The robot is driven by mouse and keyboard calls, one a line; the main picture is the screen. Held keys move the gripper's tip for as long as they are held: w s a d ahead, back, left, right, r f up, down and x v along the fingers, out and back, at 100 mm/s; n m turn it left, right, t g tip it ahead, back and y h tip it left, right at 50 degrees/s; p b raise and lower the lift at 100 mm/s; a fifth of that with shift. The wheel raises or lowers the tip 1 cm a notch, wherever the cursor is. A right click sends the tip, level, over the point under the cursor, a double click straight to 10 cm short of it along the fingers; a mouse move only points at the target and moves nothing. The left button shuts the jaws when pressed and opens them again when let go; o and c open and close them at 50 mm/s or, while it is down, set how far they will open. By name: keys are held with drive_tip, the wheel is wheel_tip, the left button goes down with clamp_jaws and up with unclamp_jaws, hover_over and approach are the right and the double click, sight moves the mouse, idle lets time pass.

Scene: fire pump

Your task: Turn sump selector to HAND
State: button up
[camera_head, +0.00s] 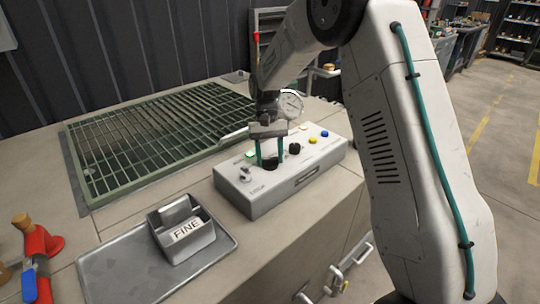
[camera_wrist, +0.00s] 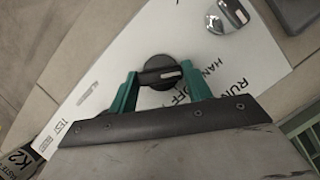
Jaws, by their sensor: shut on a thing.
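A black rotary selector knob (camera_head: 270,165) stands on the sloped top of a pale control box (camera_head: 320,160). My gripper (camera_head: 270,156) points down over it, its green fingers on either side. In the wrist view my gripper (camera_wrist: 160,88) is shut on the knob (camera_wrist: 157,72), one finger on each side. A white pointer mark on the knob faces the right of that view. Printed words including HAND, OFF and RUN (camera_wrist: 222,70) lie to the right of the knob; the right finger covers part of them.
A second black knob (camera_head: 294,148), a yellow button (camera_head: 312,141), a blue button (camera_head: 324,133) and a silver switch (camera_head: 245,173) share the box. A round gauge (camera_head: 290,104) stands behind my gripper. A green grating (camera_head: 150,135) and a grey tray (camera_head: 110,275) lie left.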

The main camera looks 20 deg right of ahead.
idle(0.3)
drive_tip(key=o, duration=1)
drive_tip(key=v, duration=0.7)
drive_tip(key=shift+w+r, duration=0.15)
drive_tip(key=shift+r, duration=0.2)
